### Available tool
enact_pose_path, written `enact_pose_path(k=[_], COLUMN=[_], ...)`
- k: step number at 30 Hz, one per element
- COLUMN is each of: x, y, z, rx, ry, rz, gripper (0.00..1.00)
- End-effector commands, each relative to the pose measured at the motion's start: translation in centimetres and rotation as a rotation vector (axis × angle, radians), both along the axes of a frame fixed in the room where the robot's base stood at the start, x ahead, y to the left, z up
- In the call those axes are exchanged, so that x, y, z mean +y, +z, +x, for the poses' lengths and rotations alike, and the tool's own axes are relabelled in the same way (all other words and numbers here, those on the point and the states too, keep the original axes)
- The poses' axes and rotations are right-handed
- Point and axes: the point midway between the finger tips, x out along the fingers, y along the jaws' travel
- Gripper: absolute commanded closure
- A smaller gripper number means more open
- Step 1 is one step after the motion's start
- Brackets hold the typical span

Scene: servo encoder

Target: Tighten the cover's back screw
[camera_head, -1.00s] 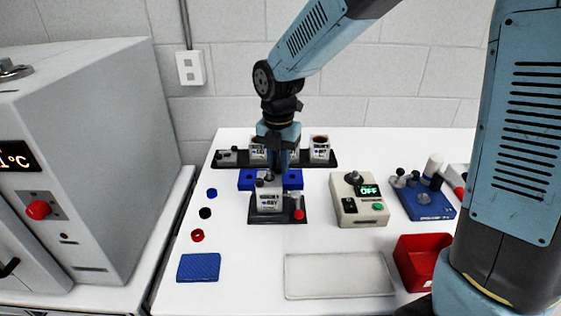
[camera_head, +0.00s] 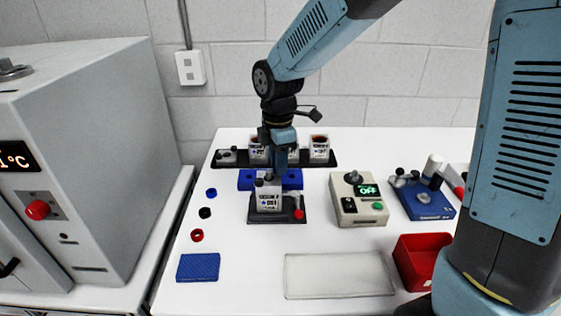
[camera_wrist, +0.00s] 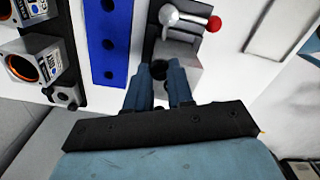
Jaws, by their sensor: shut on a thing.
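The servo unit (camera_head: 268,200), a white block with a small label, sits in a dark fixture (camera_head: 290,215) with a red-tipped clamp lever (camera_head: 298,213). In the wrist view its pale cover (camera_wrist: 185,68) shows beside the lever's red knob (camera_wrist: 214,23). My gripper (camera_head: 277,178) points down over the back of the cover. In the wrist view my two blue fingers (camera_wrist: 160,76) are closed around a dark round screw head (camera_wrist: 159,69) at the cover's edge. The screw's shaft and its seating are hidden. Another dark knob stands on the cover's front left in the head view.
A blue block with holes (camera_head: 248,180) and a black rack (camera_head: 232,160) with several white units stand behind. A beige control box (camera_head: 358,205) reading OFF and a blue fixture (camera_head: 425,205) stand right. A red bin (camera_head: 420,255) and clear tray (camera_head: 338,278) lie in front.

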Motion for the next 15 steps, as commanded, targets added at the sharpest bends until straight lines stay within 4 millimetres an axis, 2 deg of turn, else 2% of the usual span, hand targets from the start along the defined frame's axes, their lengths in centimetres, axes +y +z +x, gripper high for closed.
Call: enact_pose_path(k=[6,15], x=[0.16,0.18], y=[0.05,0.08], z=[0.0,0.03], rx=[-0.002,-0.003], ry=[-0.175,-0.337], rz=[0.003,0.004], gripper=[1.0,1.0])
